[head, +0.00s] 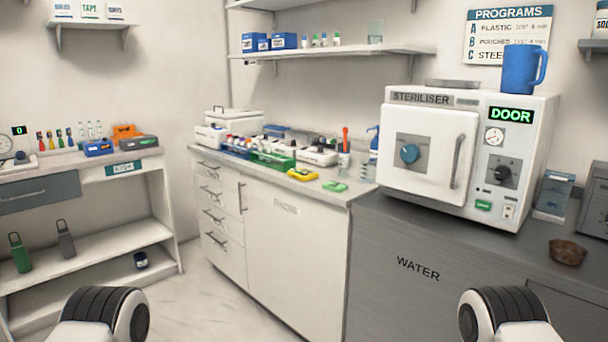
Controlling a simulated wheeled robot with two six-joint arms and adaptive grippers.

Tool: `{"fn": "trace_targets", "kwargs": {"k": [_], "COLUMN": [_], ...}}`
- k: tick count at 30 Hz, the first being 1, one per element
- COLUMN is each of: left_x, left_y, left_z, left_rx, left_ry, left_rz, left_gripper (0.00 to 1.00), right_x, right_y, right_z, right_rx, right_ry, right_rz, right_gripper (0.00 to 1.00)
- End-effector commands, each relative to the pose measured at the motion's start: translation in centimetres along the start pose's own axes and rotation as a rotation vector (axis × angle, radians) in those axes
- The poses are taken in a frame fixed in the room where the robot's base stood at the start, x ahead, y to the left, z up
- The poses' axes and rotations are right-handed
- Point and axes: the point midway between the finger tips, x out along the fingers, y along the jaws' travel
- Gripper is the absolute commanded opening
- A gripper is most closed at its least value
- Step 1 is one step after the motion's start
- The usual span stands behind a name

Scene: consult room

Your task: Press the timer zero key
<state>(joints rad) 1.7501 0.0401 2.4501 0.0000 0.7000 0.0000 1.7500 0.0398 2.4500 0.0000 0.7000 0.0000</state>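I cannot tell for certain which thing is the timer. A small black display (19,130) with a green "0" stands at the far left, beside a round dial (6,146) cut by the picture edge. A small yellow device (303,174) lies near the front edge of the white counter, with a small green item (335,186) to its right. No zero key is readable on any of them at this size. Parts of my two arms show at the bottom left and bottom right. Neither gripper is in view.
The white counter (270,200) holds trays and bottles. A steriliser (430,150) with a "DOOR" display stands on the grey unit (400,245) at right; its door is shut. A low shelf unit (100,210) with bottles is at left. Floor is clear between the units.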

Motion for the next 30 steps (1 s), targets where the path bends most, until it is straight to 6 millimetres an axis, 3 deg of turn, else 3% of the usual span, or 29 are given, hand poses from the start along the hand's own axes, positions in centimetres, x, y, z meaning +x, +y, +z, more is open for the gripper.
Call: {"fn": "trace_targets", "kwargs": {"k": [1, 3, 30], "left_x": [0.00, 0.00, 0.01], "left_y": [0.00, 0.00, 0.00], "left_z": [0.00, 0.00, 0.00], "left_rx": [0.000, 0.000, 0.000], "left_ry": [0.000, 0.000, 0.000], "left_rz": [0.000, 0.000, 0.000], "left_gripper": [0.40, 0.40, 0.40], "right_x": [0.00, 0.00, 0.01], "right_y": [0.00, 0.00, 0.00], "right_z": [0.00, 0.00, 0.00], "right_rx": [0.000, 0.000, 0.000], "right_ry": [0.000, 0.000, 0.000], "right_rz": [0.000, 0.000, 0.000], "right_gripper": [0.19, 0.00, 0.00]}}
